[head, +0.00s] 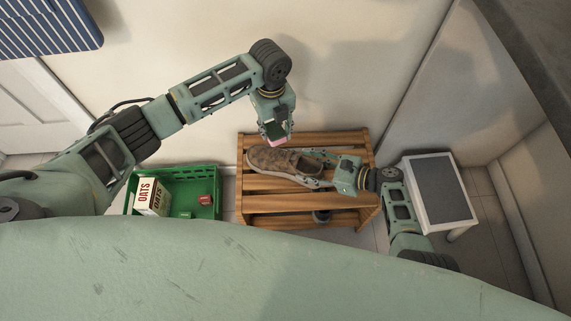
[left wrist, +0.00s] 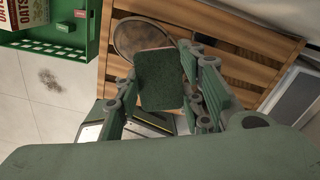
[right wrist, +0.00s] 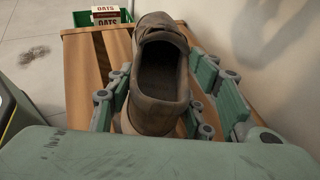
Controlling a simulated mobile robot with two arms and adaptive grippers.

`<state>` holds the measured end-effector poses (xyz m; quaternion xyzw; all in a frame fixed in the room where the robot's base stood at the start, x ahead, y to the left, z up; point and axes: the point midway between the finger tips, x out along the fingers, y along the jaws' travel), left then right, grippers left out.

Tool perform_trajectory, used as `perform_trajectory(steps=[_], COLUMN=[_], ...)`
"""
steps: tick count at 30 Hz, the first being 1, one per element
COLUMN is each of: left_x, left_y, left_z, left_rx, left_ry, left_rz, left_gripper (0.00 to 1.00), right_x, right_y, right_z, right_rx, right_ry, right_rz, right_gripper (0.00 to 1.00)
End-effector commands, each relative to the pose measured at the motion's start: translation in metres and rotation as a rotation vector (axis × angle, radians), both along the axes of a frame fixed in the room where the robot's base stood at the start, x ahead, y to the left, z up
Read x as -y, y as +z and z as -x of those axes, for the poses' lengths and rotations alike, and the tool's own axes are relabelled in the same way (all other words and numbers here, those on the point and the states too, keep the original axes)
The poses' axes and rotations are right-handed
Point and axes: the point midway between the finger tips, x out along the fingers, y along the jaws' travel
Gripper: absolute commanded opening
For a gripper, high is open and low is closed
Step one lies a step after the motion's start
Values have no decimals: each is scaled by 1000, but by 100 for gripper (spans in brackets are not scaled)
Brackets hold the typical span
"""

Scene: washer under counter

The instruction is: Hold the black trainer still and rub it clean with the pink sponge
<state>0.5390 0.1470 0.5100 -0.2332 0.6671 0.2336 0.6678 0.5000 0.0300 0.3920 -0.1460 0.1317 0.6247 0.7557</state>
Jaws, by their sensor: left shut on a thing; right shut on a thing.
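The trainer (head: 268,160), brown-grey and blotchy rather than plain black, lies on the top slats of a wooden rack (head: 252,191), toe to the left. My right gripper (head: 322,166) is shut on its heel end; the right wrist view shows fingers on both sides of the trainer (right wrist: 158,112). My left gripper (head: 276,132) is shut on the pink sponge (head: 277,142), above and behind the trainer. In the left wrist view the sponge (left wrist: 160,82) shows a dark green face and hides part of the trainer (left wrist: 140,38). A gap between sponge and trainer appears to remain.
A white stool with a grey top (head: 441,186) is on the right. A dark item (head: 321,216) sits on the lower shelf. A wall stands behind.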

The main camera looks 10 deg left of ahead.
Motion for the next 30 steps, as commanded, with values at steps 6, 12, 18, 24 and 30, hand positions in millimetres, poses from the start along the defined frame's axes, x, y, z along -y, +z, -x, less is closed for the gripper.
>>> perform_trajectory(steps=[6,12,18,24,30], left_x=[0,0,0,0,0], left_y=[0,0,0,0,0], left_z=[0,0,0,0,0], left_rx=[0,0,0,0,0], left_ry=[1,0,0,0,0], left_rz=[0,0,0,0,0], left_gripper=[0,0,0,0,0], right_x=[2,1,1,6,33], right_y=[-2,-1,0,1,12], right_z=[0,0,0,1,6], right_rx=[-2,-1,0,0,3], right_ry=[-2,-1,-1,-2,-3], right_rz=[4,2,1,2,3], right_gripper=[53,69,69,69,69])
